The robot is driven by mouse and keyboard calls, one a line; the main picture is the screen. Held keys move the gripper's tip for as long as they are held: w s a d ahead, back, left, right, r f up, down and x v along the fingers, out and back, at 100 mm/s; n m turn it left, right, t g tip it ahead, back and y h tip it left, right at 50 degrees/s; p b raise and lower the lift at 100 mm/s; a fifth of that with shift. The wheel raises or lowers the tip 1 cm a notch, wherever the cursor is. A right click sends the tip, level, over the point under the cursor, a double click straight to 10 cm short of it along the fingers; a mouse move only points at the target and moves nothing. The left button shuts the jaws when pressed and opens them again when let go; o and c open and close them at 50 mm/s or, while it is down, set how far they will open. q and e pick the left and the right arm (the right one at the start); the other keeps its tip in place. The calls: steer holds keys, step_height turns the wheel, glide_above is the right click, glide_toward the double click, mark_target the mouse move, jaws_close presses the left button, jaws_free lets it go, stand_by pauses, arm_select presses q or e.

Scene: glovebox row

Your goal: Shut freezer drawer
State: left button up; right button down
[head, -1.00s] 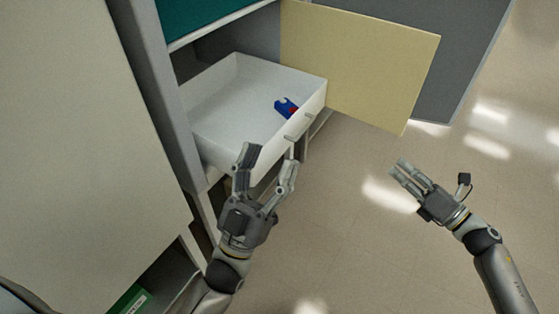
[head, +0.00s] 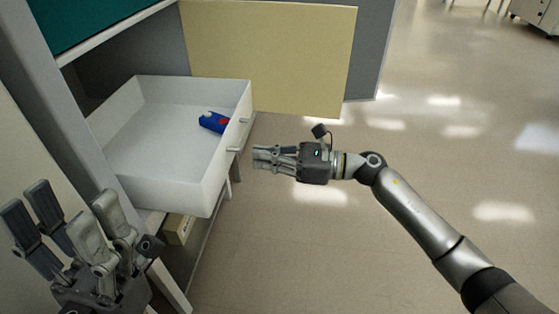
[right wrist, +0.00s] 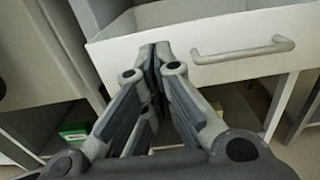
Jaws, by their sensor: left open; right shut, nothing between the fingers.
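The white freezer drawer (head: 150,150) is pulled out of its cabinet in the head view. The drawer's front carries a bar handle (right wrist: 245,50), seen in the right wrist view. My right gripper (head: 256,157) is shut and empty, its fingertips pointing at the drawer front. In the right wrist view the fingertips (right wrist: 155,48) are left of the handle, against or just short of the front; I cannot tell which. My left gripper (head: 66,215) is open and empty at the lower left, apart from the drawer.
A beige door panel (head: 270,55) stands open behind the drawer. A grey cabinet post (head: 75,100) rises at the drawer's left. Open shelves lie below, with a green item (right wrist: 74,130) on one. The floor (head: 440,150) to the right is clear.

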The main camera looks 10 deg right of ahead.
mark_target(219, 154)
steer(key=b+x, duration=0.1)
steer(key=x, duration=0.5)
steer(key=shift+w+a, duration=0.1)
steer(key=shift+a, duration=0.3)
steer(key=shift+w+a, duration=0.1)
steer(key=shift+a, duration=0.2)
